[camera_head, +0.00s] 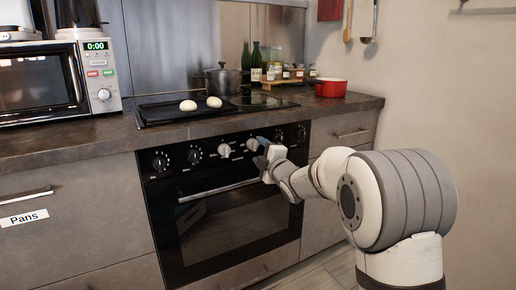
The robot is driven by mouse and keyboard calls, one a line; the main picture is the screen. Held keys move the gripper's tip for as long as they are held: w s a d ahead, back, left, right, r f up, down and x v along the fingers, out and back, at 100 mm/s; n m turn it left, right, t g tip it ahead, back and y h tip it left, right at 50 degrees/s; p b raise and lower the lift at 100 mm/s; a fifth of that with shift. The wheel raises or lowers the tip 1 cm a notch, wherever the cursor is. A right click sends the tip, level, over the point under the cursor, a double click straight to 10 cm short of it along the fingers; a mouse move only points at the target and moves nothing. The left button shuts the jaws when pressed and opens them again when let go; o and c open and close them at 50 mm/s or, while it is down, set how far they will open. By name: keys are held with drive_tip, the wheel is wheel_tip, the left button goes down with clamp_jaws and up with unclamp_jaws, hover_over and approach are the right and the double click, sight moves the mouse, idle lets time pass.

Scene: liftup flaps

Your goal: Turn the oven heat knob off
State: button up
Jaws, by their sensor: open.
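The black oven (240,222) is built into the counter, with a row of several knobs along its top panel. A pale knob (224,150) sits near the middle of the row and looks larger than the dark knobs (160,163) to its left. Another pale knob (252,144) is just left of my gripper. My gripper (259,151) is open at the panel, right of the middle. I cannot tell whether it touches that knob. My gripper hides part of the panel. The labels are too small to tell which knob sets the heat.
The oven door handle (215,190) runs below the knobs, close under my gripper. A black tray (160,113) with two pale round pieces, a dark pot (222,80) and a red pot (331,87) stand on the counter. A microwave (60,82) is at left.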

drive_tip(key=p+v, duration=0.1)
drive_tip(key=v, duration=0.3)
drive_tip(key=shift+s+d, duration=0.2)
drive_tip(key=shift+s, duration=0.05)
